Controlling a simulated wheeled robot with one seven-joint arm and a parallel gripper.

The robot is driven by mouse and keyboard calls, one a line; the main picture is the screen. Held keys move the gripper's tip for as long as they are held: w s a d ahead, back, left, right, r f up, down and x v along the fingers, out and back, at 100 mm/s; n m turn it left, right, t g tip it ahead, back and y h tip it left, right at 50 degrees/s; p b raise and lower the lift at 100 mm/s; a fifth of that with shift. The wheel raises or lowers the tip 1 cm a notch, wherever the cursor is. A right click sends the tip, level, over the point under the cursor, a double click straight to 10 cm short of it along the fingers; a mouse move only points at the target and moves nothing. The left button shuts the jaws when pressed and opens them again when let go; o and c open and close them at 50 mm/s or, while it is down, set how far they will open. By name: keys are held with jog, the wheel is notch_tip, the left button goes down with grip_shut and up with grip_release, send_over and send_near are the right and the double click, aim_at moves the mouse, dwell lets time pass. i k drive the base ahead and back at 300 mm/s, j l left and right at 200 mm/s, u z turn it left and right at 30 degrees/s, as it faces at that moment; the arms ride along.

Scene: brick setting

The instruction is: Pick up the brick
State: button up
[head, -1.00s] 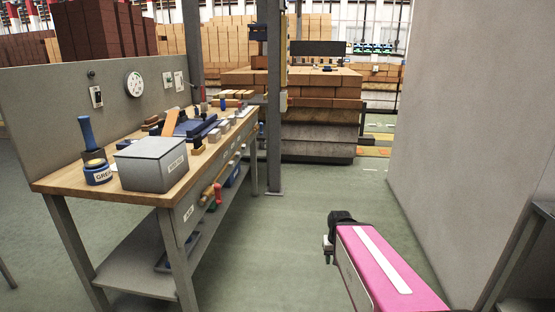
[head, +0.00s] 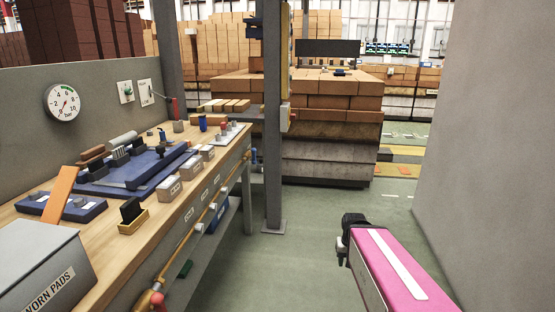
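Orange-brown bricks (head: 338,87) are stacked in layers on a large pile ahead, beyond the workbench. A single orange brick-like slab (head: 60,190) leans at a slant on the workbench at the left. Which brick the task means I cannot tell. My gripper (head: 345,240) is the dark end of my pink arm at the lower right. It hangs over the floor, well apart from the bricks, and its fingers are too small and turned away to read.
The wooden workbench (head: 165,215) on the left holds a grey worn-pads box (head: 40,270), a blue tray and small boxes. A grey post (head: 274,150) stands at its far end. A grey wall (head: 485,130) rises at right. Green floor (head: 300,255) between them is clear.

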aim_at(212, 120)
jog(key=i+l+u, duration=0.15)
jog(key=i+u, duration=0.25)
jog(key=i+l+u, duration=1.2)
